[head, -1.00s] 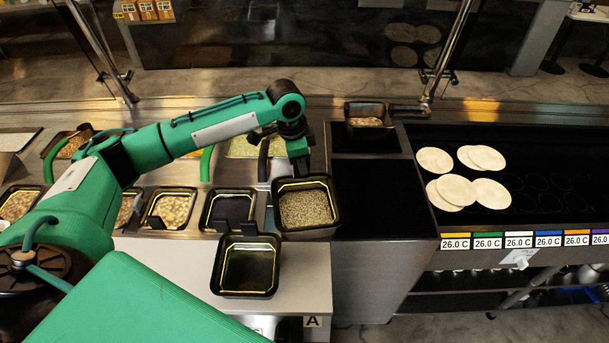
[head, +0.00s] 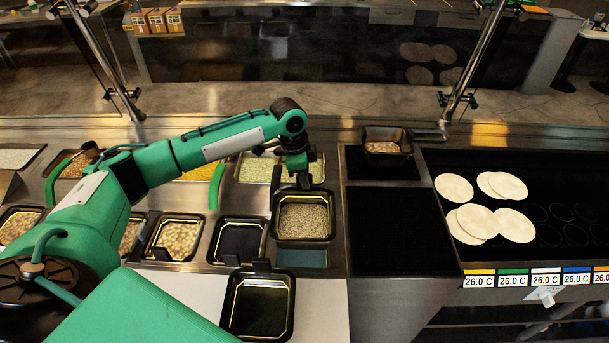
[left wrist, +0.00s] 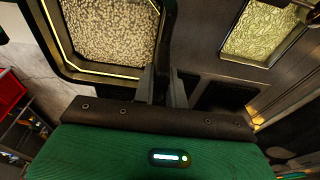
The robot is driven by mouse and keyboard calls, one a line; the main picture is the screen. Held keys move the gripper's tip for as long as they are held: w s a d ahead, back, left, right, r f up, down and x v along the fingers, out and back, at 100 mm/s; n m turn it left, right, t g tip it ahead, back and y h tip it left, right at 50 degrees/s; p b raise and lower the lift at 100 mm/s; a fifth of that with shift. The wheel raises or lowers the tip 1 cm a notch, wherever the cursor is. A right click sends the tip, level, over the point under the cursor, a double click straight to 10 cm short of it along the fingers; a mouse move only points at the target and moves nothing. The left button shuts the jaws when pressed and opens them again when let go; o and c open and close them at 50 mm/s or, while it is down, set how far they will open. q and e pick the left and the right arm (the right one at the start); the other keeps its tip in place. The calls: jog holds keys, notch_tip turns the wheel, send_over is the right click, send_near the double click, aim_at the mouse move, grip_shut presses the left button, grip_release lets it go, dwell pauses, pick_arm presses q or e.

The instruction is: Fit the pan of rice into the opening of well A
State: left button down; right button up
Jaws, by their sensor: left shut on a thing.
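The pan of rice (head: 304,221) is a black pan with a pale yellow inner rim line, full of pale grains. My left gripper (head: 303,182) is shut on its far wall and holds it roughly level. In the left wrist view the grains (left wrist: 112,30) and the fingers (left wrist: 163,88) gripping the pan wall show close up. A bluish opening (head: 302,258) shows just in front of the pan, which seems to hang over its far part. The pan hides the rest. The well A label is out of view now. My right gripper is out of view.
A dark pan (head: 240,238) sits close left, with a pan of beans (head: 174,238) beyond it. An empty black pan (head: 260,308) stands in front. A pan of green filling (head: 258,169) lies behind. A black cooktop (head: 395,231) is on the right.

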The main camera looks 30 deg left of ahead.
aim_at(304, 191)
pick_arm(q)
jog(key=shift+s+d+f, duration=0.1)
jog(key=shift+f, duration=0.6)
notch_tip(304, 191, down, 2)
jog(key=shift+f+b, duration=0.25)
jog(key=shift+b, duration=0.3)
jog(key=shift+f, duration=0.85)
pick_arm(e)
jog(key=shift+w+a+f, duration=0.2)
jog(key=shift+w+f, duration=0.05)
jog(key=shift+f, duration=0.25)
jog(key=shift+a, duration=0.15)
pick_arm(q)
jog(key=shift+r, duration=0.1)
jog(key=shift+p, duration=0.35)
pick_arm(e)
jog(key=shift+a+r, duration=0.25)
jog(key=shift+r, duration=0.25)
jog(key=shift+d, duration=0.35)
pick_arm(q)
jog(key=shift+p, duration=0.45)
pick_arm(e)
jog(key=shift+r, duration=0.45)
